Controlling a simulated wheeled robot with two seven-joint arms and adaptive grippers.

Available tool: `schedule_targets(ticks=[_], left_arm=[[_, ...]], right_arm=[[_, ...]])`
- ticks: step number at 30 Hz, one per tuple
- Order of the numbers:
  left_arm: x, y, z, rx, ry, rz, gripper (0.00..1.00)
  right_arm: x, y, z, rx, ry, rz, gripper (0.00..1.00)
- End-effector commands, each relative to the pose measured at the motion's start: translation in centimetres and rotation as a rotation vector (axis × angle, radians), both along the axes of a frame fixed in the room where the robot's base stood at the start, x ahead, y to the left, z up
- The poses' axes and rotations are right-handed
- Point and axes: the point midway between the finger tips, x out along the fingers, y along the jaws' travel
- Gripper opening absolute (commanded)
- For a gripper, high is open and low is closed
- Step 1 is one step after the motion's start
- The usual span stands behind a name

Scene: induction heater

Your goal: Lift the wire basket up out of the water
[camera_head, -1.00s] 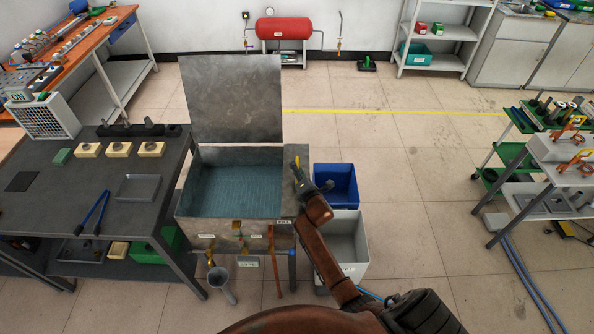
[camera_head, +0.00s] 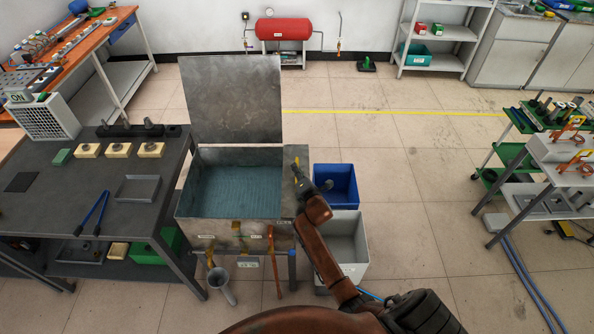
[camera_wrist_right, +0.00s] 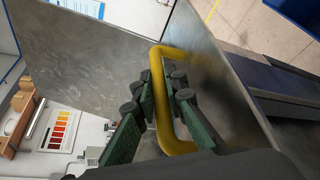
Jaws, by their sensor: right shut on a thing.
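The open metal tank (camera_head: 215,229) stands in the middle of the head view with blue-green water (camera_head: 235,195) in it. A fine grid under the water looks like the wire basket (camera_head: 238,205); its sides cannot be made out. My right gripper (camera_head: 298,180) is at the tank's right edge. In the right wrist view, the green fingers of my right gripper (camera_wrist_right: 164,84) are shut around one bar of a yellow loop handle (camera_wrist_right: 159,66). The handle's link to the basket is hidden. My left gripper is not in view.
The tank's lid (camera_head: 232,100) stands raised at the back. A dark workbench (camera_head: 60,200) stands close on the left. A blue bin (camera_head: 336,172) and a grey bin (camera_head: 352,272) stand on the floor to the right. Open floor lies farther right.

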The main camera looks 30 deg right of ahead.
Motion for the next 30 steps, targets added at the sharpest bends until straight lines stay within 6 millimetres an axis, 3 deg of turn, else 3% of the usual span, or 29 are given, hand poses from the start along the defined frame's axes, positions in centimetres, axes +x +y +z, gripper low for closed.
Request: schedule_targets(ticks=[9,14,30], left_arm=[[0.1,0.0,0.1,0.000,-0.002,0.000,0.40],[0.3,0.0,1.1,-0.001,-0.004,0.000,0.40],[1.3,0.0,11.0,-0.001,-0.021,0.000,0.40]], right_arm=[[0.0,0.0,0.0,0.000,0.001,-0.001,0.00],[0.0,0.0,1.3,-0.002,0.000,0.001,0.00],[0.2,0.0,13.6,-0.007,-0.011,0.003,0.00]])
